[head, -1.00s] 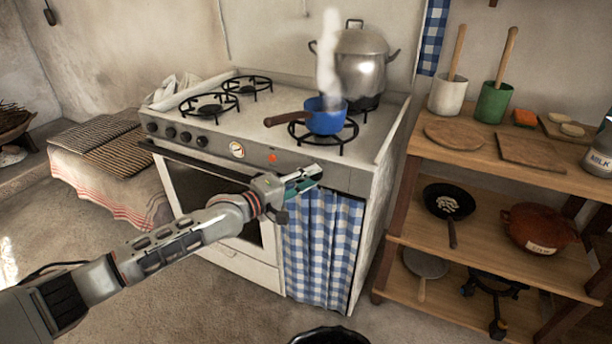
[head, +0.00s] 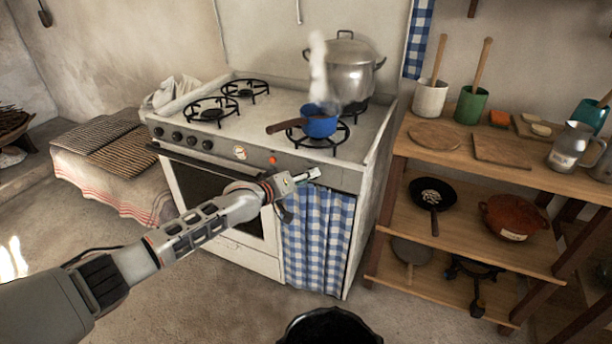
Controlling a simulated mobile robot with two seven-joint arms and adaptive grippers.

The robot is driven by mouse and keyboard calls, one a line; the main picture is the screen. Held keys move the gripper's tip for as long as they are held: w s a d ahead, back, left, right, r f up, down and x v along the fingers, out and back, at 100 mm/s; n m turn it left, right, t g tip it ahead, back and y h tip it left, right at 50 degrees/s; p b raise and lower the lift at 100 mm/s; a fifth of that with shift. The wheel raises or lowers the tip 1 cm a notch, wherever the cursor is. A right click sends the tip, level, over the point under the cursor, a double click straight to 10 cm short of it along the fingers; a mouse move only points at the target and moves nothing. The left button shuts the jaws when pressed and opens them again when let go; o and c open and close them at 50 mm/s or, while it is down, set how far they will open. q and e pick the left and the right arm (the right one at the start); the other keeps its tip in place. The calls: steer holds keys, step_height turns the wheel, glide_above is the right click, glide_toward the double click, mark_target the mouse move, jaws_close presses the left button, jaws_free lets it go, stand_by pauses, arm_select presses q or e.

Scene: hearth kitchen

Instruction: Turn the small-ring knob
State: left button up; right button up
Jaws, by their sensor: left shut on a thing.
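The white stove (head: 219,235) has a front panel with several black knobs (head: 177,137) at its left, a round gauge (head: 240,152) and a red-orange spot (head: 272,160). My left gripper (head: 312,175) is at the right part of this panel, above the checked curtain. It is shut on the small-ring knob, which its fingers hide. A blue saucepan (head: 321,127) with a brown handle steams on the front right ring (head: 338,140). My right gripper is not in view.
A large lidded steel pot (head: 352,78) stands on the back right ring. The wooden shelf unit (head: 480,150) stands close to the stove's right. A dark round vessel (head: 330,325) is at the bottom edge, in front of the stove. Floor is clear at left.

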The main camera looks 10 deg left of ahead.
arm_select(q)
steer(key=shift+f, duration=0.1)
stand_by(0.3)
steer(key=o, duration=1.1)
steer(key=shift+s, duration=0.1)
steer(key=v, duration=1.2)
